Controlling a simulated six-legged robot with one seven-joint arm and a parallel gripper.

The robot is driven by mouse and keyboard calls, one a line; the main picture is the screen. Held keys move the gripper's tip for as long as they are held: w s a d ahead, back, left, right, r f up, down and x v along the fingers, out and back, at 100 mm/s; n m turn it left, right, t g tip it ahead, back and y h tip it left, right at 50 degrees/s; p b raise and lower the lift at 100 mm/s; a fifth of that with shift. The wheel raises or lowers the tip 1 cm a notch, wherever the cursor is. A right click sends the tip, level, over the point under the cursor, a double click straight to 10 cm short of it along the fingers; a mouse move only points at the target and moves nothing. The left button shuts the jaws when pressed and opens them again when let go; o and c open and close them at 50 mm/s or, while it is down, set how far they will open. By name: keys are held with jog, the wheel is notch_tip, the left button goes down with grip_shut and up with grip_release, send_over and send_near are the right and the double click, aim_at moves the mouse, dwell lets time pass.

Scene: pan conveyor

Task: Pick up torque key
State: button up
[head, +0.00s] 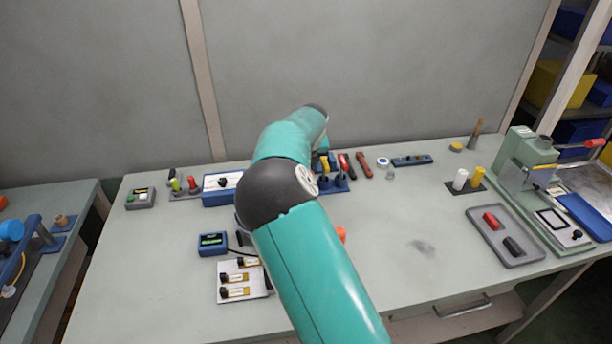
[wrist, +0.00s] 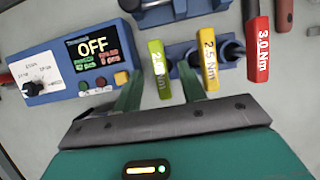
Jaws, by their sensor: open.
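Several torque keys show in the wrist view: a green key (wrist: 159,68), a yellow key marked 2.5 Nm (wrist: 208,62) and a red key marked 3.0 Nm (wrist: 257,50). The green key's label is partly blurred. They stand at a blue holder (wrist: 233,48) with dark round sockets. My gripper (wrist: 160,90) is open, its two green fingers on either side of the green key in the picture; contact cannot be told. In the head view my arm hides the gripper and the green key, while the red key (head: 343,164) shows beside the arm.
A blue torque tester (wrist: 75,68) reading OFF, with buttons and a knob, stands left of the keys. A dark red handle (head: 363,164) lies right of them. A grey tray (head: 483,225) and green press (head: 522,160) stand at the right. The bench's middle right is mostly clear.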

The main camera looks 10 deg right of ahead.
jog(key=x, duration=0.2)
jog(key=shift+w+f, duration=0.2)
jog(key=shift+f, duration=0.15)
grip_shut()
jog(key=shift+r, duration=0.1)
notch_tip(320, 180, up, 10)
dwell(0.6)
